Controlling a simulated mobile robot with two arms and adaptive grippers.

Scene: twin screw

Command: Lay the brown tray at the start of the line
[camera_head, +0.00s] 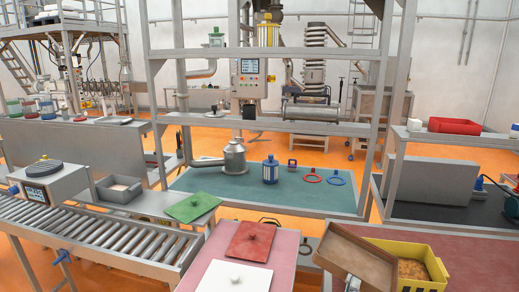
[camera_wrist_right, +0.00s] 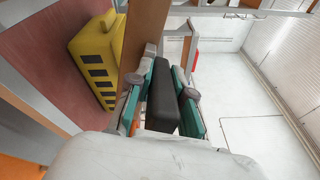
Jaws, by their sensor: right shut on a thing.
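The brown tray (camera_head: 362,252) is at the lower right of the head view, tilted and raised beside the yellow crate. My right gripper (camera_head: 350,284) shows only in part at the bottom edge, under the tray. In the right wrist view, my right gripper (camera_wrist_right: 163,92) is shut, its green pads on either side of a dark block-like part. A brown panel of the tray (camera_wrist_right: 146,25) shows just beyond the fingers. The roller line (camera_head: 125,235) runs along the left of the head view, clear of the tray. My left gripper is not in view.
A yellow crate (camera_head: 435,249) with brown contents stands at the right. A scale-like machine (camera_head: 48,184) and a grey tray (camera_head: 119,189) stand by the rollers.

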